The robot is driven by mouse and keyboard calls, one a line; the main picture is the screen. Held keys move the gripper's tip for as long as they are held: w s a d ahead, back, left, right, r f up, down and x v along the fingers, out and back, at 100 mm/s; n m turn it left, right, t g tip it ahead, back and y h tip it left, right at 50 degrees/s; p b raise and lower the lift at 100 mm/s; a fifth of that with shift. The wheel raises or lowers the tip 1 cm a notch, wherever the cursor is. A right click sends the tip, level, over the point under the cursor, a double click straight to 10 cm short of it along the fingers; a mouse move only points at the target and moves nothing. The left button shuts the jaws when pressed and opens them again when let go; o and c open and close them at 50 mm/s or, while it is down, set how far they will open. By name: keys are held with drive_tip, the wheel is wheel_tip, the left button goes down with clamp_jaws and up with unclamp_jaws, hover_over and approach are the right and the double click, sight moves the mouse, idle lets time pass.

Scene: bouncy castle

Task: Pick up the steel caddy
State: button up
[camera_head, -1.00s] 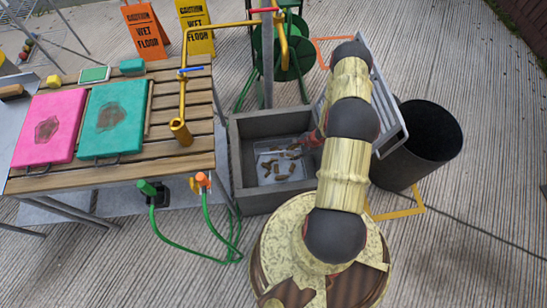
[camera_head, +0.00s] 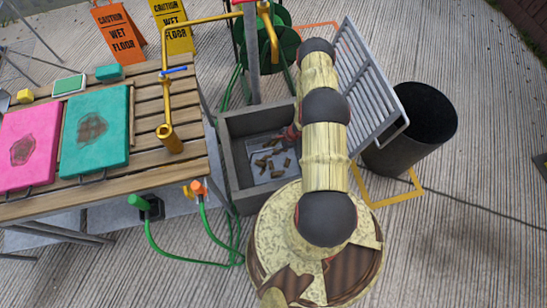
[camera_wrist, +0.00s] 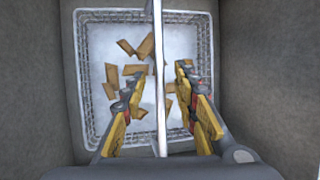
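The steel caddy is a wire-mesh basket (camera_wrist: 205,22) with a pale floor and several brown pieces in it. It sits inside the grey basin, and part of it also shows in the head view (camera_head: 262,177). A thin pale bar, seemingly its handle (camera_wrist: 158,50), runs down the middle of the wrist view. My gripper (camera_wrist: 160,92) is open above the basket, one yellow finger on each side of this bar. Gaps show between the bar and both fingertips. In the head view my gripper (camera_head: 290,135) is small and partly hidden by my arm.
The grey basin (camera_head: 230,160) has high walls close around the caddy. A slatted grey rack (camera_head: 372,90) and a black bin (camera_head: 425,125) stand right of my arm. A slatted wooden table (camera_head: 185,150) with pink and teal pads is at left. Green hoses (camera_head: 205,250) loop below it.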

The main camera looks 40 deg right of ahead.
drive_tip(key=shift+c, duration=1.4)
clamp_jaws()
